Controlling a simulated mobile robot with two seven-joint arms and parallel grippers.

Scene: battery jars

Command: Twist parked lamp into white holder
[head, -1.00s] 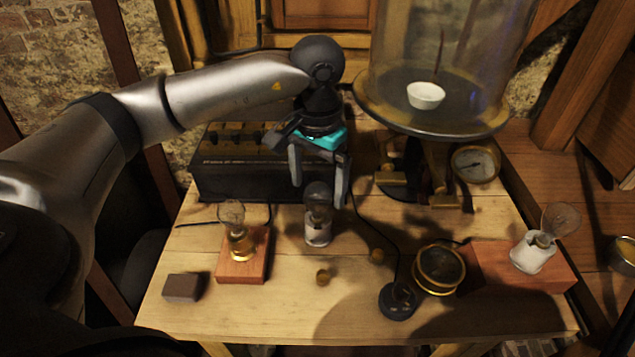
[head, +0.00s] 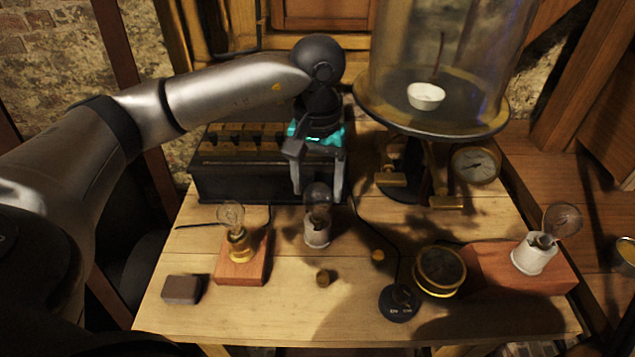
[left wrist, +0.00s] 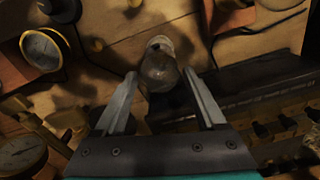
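A clear glass lamp (head: 318,197) stands upright in a white cup-like base (head: 317,236) in the middle of the table. My left gripper (head: 318,190) hangs over it, pointing down, with its fingers apart. In the left wrist view the lamp's glass (left wrist: 160,70) shows between the two open fingertips (left wrist: 160,78), with gaps at both sides. A white holder (head: 533,254) sits on a reddish wooden block (head: 487,268) at the right; a clear bulb (head: 562,220) shows tilted at its top. Whether that bulb is seated is unclear. My right gripper is not in view.
A brass holder with a bulb (head: 238,245) stands on a wooden block at left. A black box (head: 240,183) and a glass bell jar (head: 430,60) stand behind. A round gauge (head: 439,268), a black switch (head: 398,304) and small brass knobs (head: 323,277) lie in front.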

